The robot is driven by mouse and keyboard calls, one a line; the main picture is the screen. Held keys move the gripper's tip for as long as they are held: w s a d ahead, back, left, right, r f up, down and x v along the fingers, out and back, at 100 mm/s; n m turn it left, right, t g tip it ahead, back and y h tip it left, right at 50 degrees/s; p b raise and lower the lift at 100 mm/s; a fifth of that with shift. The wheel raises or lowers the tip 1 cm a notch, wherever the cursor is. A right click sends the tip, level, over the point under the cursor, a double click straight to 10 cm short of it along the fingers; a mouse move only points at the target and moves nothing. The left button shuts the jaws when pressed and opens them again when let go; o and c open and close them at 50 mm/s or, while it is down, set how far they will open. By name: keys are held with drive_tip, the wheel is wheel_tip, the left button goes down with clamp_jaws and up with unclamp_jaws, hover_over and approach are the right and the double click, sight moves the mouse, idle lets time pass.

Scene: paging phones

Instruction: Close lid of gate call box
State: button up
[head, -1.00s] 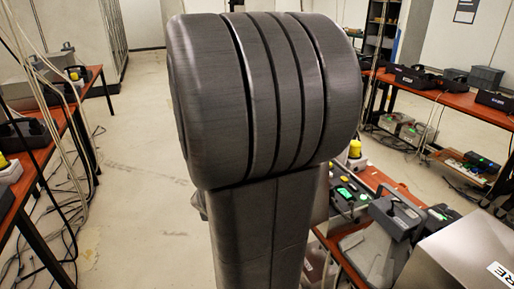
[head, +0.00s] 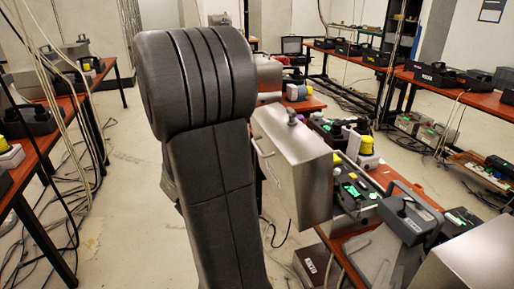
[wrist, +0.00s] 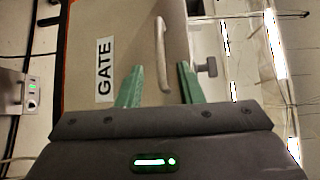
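The gate call box lid (head: 298,165) is a grey metal panel that appears raised at the near end of the middle table, with a bar handle (head: 262,142) and a small knob (head: 292,118). In the wrist view the lid (wrist: 90,50) carries a white GATE label (wrist: 105,70). The handle (wrist: 161,55) also shows there, with the knob (wrist: 207,67) to its right. My gripper (wrist: 158,78) has its two green fingers apart, with the handle between and just ahead of them. Contact cannot be told. The head view does not show the fingers.
A handset unit (head: 408,218) and a device with green lights (head: 352,192) sit right of the lid. Another metal box (head: 470,258) is at the lower right. A left table (head: 65,110) has hanging cables. Floor (head: 125,180) left of my arm is clear.

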sight(257, 146)
drive_tip(key=p+x, duration=0.1)
drive_tip(key=x, duration=0.8)
clamp_jaws()
